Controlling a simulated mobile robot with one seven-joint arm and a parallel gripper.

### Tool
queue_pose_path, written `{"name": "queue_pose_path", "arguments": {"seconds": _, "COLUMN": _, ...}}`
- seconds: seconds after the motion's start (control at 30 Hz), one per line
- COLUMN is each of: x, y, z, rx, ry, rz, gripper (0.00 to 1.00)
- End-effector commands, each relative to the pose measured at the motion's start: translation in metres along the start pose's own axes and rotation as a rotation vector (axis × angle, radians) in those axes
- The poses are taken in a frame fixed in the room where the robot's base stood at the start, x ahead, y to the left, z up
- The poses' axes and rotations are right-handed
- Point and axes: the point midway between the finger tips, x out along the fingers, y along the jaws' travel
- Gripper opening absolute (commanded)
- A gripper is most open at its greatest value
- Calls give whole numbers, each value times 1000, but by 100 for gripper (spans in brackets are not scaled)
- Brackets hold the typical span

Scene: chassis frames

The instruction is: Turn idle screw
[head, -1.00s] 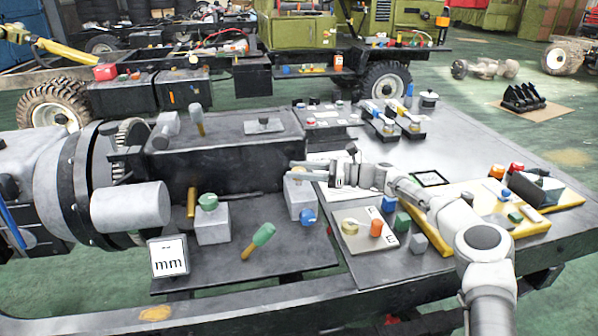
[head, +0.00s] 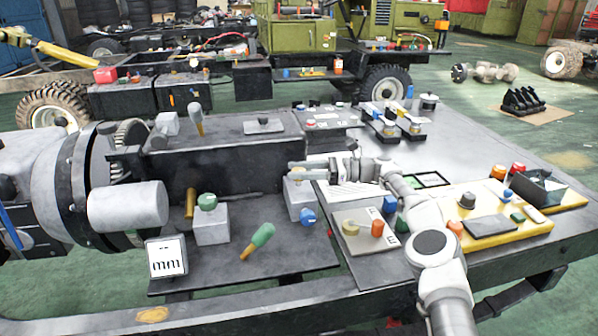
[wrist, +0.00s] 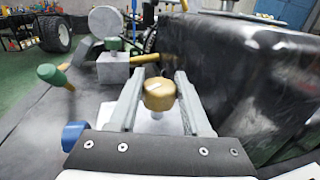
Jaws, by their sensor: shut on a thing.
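A brass, slotted screw head (wrist: 159,95) sits between the two fingers of my gripper (wrist: 160,76) in the wrist view. The gripper is shut on this screw. The screw stands on a pale block (head: 299,205) with a blue knob (head: 308,217) on its side. In the head view my gripper (head: 296,178) reaches in from the right over this block. The fingers hide most of the screw there, so its turn angle cannot be told from that view.
A dark box (head: 225,145) stands close behind the gripper. Another block (head: 211,228) with a green knob (head: 207,202) and a green-handled tool (head: 257,241) lie to the left. A grey plate (head: 353,238) with coloured knobs lies under my arm.

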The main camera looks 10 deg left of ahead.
Motion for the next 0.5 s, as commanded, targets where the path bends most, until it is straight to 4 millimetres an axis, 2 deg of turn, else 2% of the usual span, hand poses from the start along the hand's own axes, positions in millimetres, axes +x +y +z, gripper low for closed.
{"name": "queue_pose_path", "arguments": {"seconds": 0.47, "x": 1, "y": 1, "z": -2, "rx": 3, "ry": 1, "rz": 6, "gripper": 0}}
{"name": "queue_pose_path", "arguments": {"seconds": 0.5, "x": 1, "y": 1, "z": -2, "rx": 3, "ry": 1, "rz": 6, "gripper": 55}}
